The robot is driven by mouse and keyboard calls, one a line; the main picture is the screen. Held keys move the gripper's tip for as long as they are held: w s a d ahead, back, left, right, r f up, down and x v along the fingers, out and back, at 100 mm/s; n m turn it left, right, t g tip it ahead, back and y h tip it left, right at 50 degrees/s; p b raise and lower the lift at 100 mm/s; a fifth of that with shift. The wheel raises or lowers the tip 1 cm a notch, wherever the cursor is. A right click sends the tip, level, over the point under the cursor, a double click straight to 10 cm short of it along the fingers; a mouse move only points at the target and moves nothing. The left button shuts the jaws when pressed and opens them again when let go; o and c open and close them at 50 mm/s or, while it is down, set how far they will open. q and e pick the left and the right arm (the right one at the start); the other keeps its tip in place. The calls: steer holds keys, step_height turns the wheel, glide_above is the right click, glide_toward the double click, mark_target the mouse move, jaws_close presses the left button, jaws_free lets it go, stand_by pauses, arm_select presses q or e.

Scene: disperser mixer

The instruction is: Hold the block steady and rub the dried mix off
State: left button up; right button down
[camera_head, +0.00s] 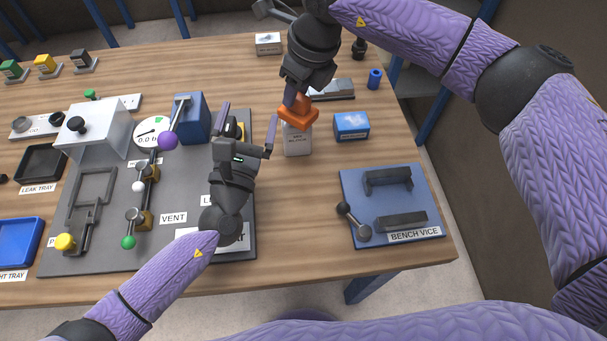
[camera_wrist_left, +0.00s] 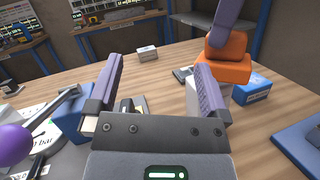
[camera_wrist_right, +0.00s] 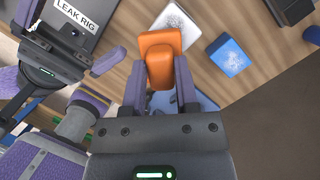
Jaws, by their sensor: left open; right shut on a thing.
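My right gripper (camera_head: 297,97) is shut on an orange tool (camera_wrist_right: 161,48) with a wide flat base. In the head view the tool (camera_head: 298,114) is over the top of a white labelled block (camera_head: 297,141); I cannot tell whether they touch. Grey speckles show on the white block (camera_wrist_right: 174,22) in the right wrist view. A blue labelled block (camera_head: 352,127) stands to its right, with pale speckles on its top (camera_wrist_right: 229,57). My left gripper (camera_head: 247,119) is open and empty, left of the white block. Its right finger partly hides that block in the left wrist view.
A bench vice (camera_head: 395,205) on a blue plate is at the front right. The grey leak rig board (camera_head: 180,215), with its valves and gauge, lies under and left of my left arm. A small blue cylinder (camera_head: 375,78) and a white box (camera_head: 268,43) stand further back.

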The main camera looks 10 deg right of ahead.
arm_select(q)
steer(key=s+f+n+y, duration=0.1)
steer(key=f+n+y, duration=0.1)
steer(key=y, duration=0.1)
steer(key=s+f+n+y, duration=0.1)
steer(key=f+n+y, duration=0.1)
steer(key=n+y, duration=0.1)
steer(key=f+n+g+y, duration=0.1)
steer(key=f+n+y, duration=0.1)
steer(key=shift+s+d+f+n+y, duration=0.15)
steer(key=shift+s+d+n+y, duration=0.15)
steer(key=shift+s+n+y, duration=0.1)
steer(key=m+g+h, duration=0.1)
steer(key=h, duration=0.1)
glide_toward(297, 133)
steer(key=shift+w+a+f, duration=0.2)
steer(key=shift+w+f, duration=0.5)
steer(key=shift+f, duration=0.25)
steer(key=shift+w+d, duration=0.2)
steer(key=shift+w, duration=0.1)
steer(key=w, duration=1.1)
steer(key=shift+w, duration=0.1)
